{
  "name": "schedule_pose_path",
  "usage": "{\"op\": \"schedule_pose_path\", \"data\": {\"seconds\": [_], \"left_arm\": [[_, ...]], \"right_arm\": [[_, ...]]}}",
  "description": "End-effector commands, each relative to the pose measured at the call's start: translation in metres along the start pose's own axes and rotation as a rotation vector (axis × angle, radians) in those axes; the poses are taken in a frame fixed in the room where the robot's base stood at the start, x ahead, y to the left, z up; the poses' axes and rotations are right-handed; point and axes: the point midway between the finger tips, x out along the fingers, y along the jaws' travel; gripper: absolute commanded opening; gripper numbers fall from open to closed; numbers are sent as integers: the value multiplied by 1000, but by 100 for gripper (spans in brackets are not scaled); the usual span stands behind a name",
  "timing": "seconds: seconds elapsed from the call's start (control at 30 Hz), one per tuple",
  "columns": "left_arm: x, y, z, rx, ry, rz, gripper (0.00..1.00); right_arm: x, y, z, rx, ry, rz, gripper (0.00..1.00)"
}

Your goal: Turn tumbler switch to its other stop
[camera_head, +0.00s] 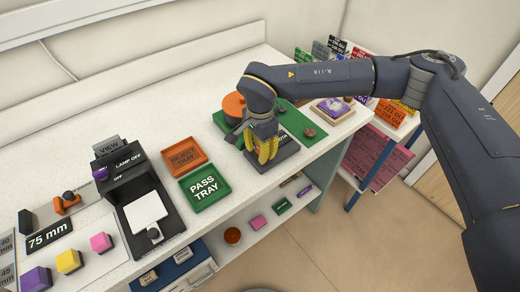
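My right gripper (264,154), with yellow fingers, points down over a small dark grey block (284,152) on the white bench. The gripper covers much of this block and part of its label, and I cannot tell whether the fingers touch it. How far apart the fingers are is unclear. No tumbler switch can be made out for certain; one may be hidden behind the gripper. My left gripper is not in view.
Coloured blocks (69,261) stand front left. A lower shelf (261,231) holds small items.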

Motion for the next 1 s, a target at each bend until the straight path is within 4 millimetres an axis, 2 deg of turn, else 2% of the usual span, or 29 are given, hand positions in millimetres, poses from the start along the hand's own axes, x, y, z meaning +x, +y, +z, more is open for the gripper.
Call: {"op": "schedule_pose_path", "data": {"seconds": [0.03,0.23,0.67,1.0], "left_arm": [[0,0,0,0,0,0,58],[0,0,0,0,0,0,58],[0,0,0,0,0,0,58],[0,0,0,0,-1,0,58]], "right_arm": [[0,0,0,0,0,0,24],[0,0,0,0,0,0,1],[0,0,0,41,1,0,0],[-1,0,0,285,1,-1,0]]}}
